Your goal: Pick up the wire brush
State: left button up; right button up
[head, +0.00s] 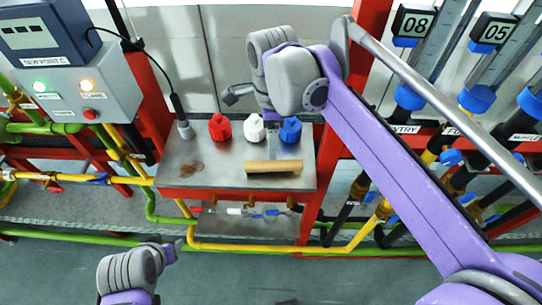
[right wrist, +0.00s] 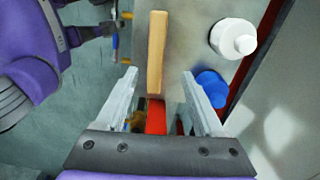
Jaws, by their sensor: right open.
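The wire brush (head: 272,167) shows as a long tan wooden block lying flat on the grey metal shelf; its bristles cannot be made out. In the right wrist view the brush (right wrist: 156,50) lies lengthwise ahead, lined up between the fingers.
Red (head: 220,128), white (head: 254,129) and blue (head: 290,131) bottles stand in a row behind the brush.

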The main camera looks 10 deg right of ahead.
aim_at(272, 163)
jog(key=f, duration=0.1)
jog(key=s+f, duration=0.1)
jog(key=f, duration=0.1)
jog(key=shift+f, duration=0.3)
jog(key=shift+w+f, duration=0.15)
jog(key=shift+f, duration=0.15)
notch_tip(272, 163, down, 5)
jog(key=shift+a+f, duration=0.1)
jog(key=shift+c, duration=0.3)
grip_shut()
